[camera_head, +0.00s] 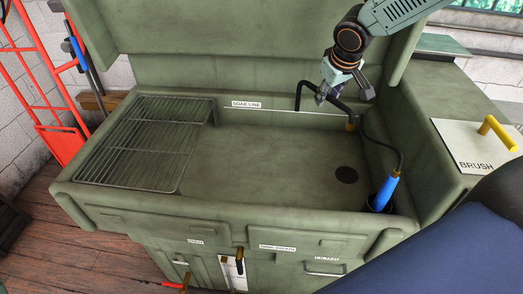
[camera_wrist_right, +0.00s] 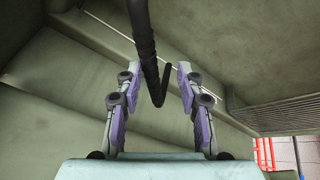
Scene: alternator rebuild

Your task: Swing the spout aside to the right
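My right gripper (camera_head: 325,95) reaches down from the upper right and covers part of the spout in the head view. In the right wrist view, the gripper (camera_wrist_right: 158,75) is open, and the spout (camera_wrist_right: 147,50) passes between its spread fingers with gaps visible at both sides. I cannot tell whether any finger touches it. My left gripper is not in view.
A black hose (camera_head: 390,142) runs to a blue-handled tool (camera_head: 383,192) standing in a dark holder at the basin's right. A wire rack (camera_head: 135,145) covers the left side. A panel marked BRUSH (camera_head: 470,148) is at the right. The middle basin is clear.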

